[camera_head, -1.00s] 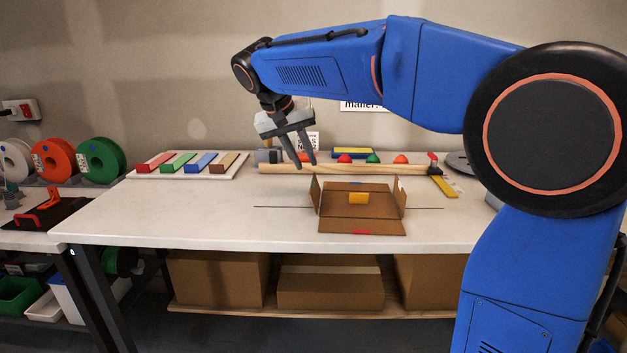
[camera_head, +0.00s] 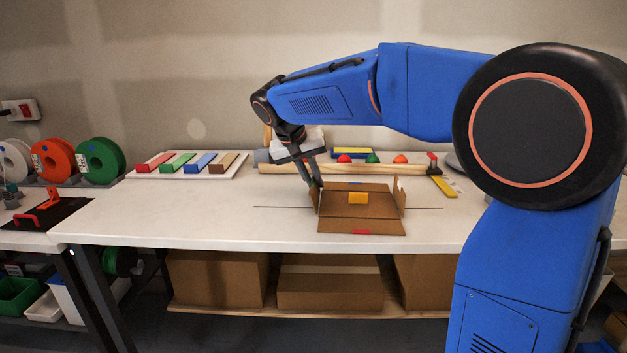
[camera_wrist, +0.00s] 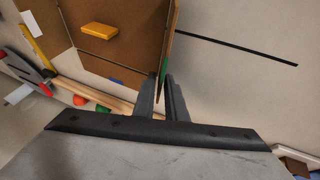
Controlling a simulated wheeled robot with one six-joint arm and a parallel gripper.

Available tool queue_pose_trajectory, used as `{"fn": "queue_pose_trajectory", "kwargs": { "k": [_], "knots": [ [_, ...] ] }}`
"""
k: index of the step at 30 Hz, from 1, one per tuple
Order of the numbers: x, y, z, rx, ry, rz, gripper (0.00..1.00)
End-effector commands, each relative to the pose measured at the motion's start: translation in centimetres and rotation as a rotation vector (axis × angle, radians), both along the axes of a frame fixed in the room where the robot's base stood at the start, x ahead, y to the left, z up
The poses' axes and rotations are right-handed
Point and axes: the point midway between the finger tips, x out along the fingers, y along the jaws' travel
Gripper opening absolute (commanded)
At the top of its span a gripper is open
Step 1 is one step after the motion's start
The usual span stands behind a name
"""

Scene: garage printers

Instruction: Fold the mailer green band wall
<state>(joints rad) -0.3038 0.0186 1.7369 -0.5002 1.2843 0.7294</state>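The mailer is an open brown cardboard box (camera_head: 375,225) on the white workbench, with upright side walls and a front flap lying flat that carries a red band (camera_head: 362,232). Its left wall (camera_head: 316,195) bears a green band (camera_wrist: 163,78), visible in the wrist view. My gripper (camera_head: 315,186) is at this wall's far end, pointing down. In the wrist view, the wall's edge runs between my two parted fingers (camera_wrist: 161,76); whether either finger touches it is unclear. A small yellow-orange block (camera_head: 358,198) is inside the mailer.
A wooden rail (camera_head: 350,168) runs behind the mailer, with red and green domes (camera_head: 373,158) beyond it. A white tray of coloured bars (camera_head: 188,170) stands at the back left. A yellow strip (camera_head: 443,187) lies right of the mailer. The bench's left front is clear.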

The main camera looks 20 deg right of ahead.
Motion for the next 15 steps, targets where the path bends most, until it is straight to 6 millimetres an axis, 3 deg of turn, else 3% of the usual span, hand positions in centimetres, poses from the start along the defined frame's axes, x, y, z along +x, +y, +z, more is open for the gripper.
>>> {"fn": "queue_pose_trajectory", "kwargs": {
  "k": [15],
  "knots": [
    [0.16, 0.51, -0.21, -0.063, 0.026, 0.003, 0.0]
  ]
}}
